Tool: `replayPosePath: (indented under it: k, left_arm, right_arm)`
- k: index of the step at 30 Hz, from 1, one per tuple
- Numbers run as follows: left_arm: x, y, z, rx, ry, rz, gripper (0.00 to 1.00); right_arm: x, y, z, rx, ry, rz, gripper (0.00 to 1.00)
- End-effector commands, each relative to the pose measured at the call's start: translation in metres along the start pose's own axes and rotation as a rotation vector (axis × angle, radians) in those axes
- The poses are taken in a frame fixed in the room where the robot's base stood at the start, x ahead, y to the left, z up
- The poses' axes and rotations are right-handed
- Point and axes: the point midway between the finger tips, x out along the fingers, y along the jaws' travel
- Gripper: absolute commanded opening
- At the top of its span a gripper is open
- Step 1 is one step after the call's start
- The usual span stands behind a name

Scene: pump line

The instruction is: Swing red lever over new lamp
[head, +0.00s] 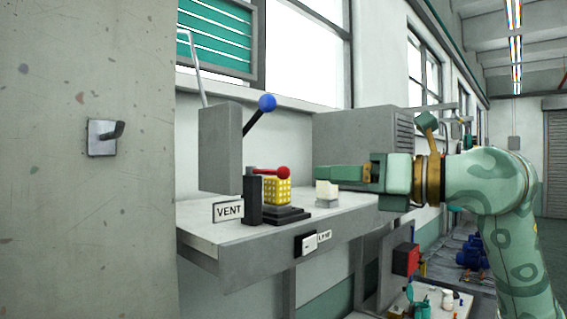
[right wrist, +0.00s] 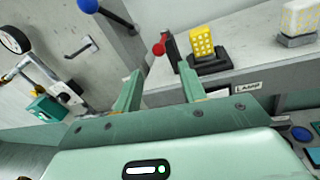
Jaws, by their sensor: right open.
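The red lever with its ball knob (head: 284,172) sits on a black post (head: 254,200). In the head view its knob overlaps the upper part of a yellow dotted lamp (head: 270,192) on a black base. In the right wrist view the knob (right wrist: 159,48) shows to the left of the post, apart from the yellow lamp (right wrist: 201,44). A whitish lamp block (head: 327,190) stands farther right on the shelf. My right gripper (head: 322,174) is open and empty, right of the knob; in its wrist view the knob appears just beyond the fingertips (right wrist: 159,72). My left gripper is out of view.
The shelf (head: 350,213) carries a VENT sign (head: 228,210) and a small switch (head: 306,243) on its front edge. A blue-knobbed lever (head: 266,102) rises from a grey box (head: 220,148) behind. A concrete pillar (head: 85,220) fills the left.

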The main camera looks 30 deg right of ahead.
Motion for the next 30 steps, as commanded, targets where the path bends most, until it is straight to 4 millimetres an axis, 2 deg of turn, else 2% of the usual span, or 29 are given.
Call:
replayPosePath:
  k: [1, 6, 12, 17, 25, 29, 30]
  left_arm:
    - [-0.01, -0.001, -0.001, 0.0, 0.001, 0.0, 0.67]
    - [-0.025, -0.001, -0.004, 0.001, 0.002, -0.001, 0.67]
    - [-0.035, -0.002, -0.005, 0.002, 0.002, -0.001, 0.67]
    - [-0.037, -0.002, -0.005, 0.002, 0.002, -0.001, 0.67]
    - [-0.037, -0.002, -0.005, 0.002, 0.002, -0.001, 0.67]
    - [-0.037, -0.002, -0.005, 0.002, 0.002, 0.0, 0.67]
    - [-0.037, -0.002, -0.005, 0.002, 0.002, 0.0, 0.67]
  right_arm:
    - [0.014, 0.002, 0.005, 0.003, 0.001, 0.006, 0.41]
    - [0.056, 0.002, 0.004, 0.004, 0.0, 0.005, 0.41]
    - [0.088, 0.001, 0.003, 0.003, -0.001, 0.002, 0.41]
    - [0.099, 0.0, 0.001, 0.0, 0.001, 0.001, 0.41]
    - [0.101, 0.0, 0.0, 0.0, 0.0, 0.001, 0.41]
    - [0.101, 0.0, 0.0, 0.0, 0.0, 0.001, 0.05]
    - [0.101, 0.0, 0.0, 0.0, 0.0, 0.001, 0.0]
